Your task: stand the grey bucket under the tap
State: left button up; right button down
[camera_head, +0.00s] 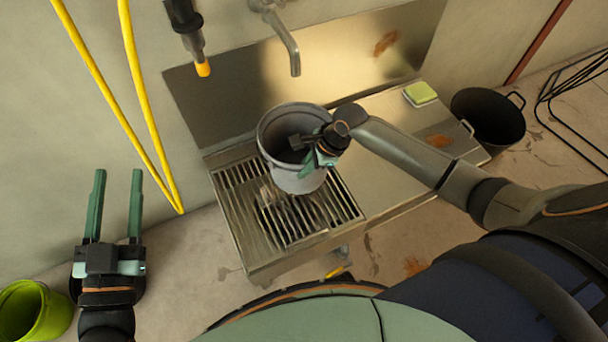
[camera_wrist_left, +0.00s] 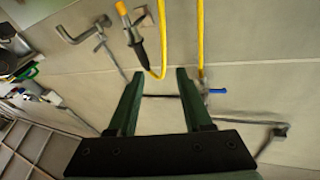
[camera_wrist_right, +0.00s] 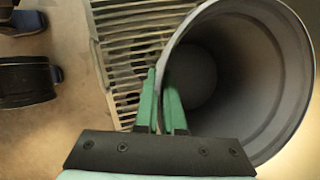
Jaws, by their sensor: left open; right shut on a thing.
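The grey bucket (camera_head: 288,180) is roughly upright over the slatted grate (camera_head: 255,215) of the metal sink unit. I cannot tell whether its base touches the slats. The tap (camera_head: 290,50) comes from the wall, its spout end showing above and behind the bucket's rim in the head view. My right gripper (camera_head: 316,158) is shut on the bucket's near right rim. In the right wrist view its fingers (camera_wrist_right: 160,80) pinch the wall of the bucket (camera_wrist_right: 285,60). My left gripper (camera_head: 118,175) is open and empty, off to the left near the wall.
A yellow hose (camera_head: 135,85) and a black spray nozzle (camera_head: 188,30) hang on the wall. A sponge (camera_head: 420,94) lies on the drainboard (camera_head: 385,125). A black bucket (camera_head: 490,118) stands right, a green bucket (camera_head: 38,312) lower left.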

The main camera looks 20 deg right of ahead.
jog(key=shift+w+d+f, duration=0.1)
jog(key=shift+w+f, duration=0.4)
jog(key=shift+f, duration=0.05)
jog(key=f+b, duration=0.2)
jog(key=f, duration=0.1)
jog(key=shift+w+d+f, duration=0.1)
jog(key=shift+w, duration=0.1)
jog(key=shift+f, duration=0.15)
pick_arm(q)
jog(key=s+r+m+t+h, duration=0.1)
jog(key=s+r+m+h, duration=0.2)
jog(key=r, duration=0.3)
jog(key=s+d+r+m+t+h, duration=0.1)
jog(key=s+r+m+t+h, duration=0.1)
jog(key=r, duration=0.4)
jog(key=s+h, duration=0.1)
jog(key=h, duration=0.1)
jog(key=shift+m+h, duration=0.3)
jog(key=shift+m, duration=0.1)
jog(key=shift+d+r, duration=0.1)
pick_arm(e)
jog(key=c, duration=1.5)
grip_release()
jog(key=shift+f, duration=0.1)
pick_arm(q)
jog(key=shift+w, duration=0.1)
pick_arm(e)
jog(key=o, duration=0.5)
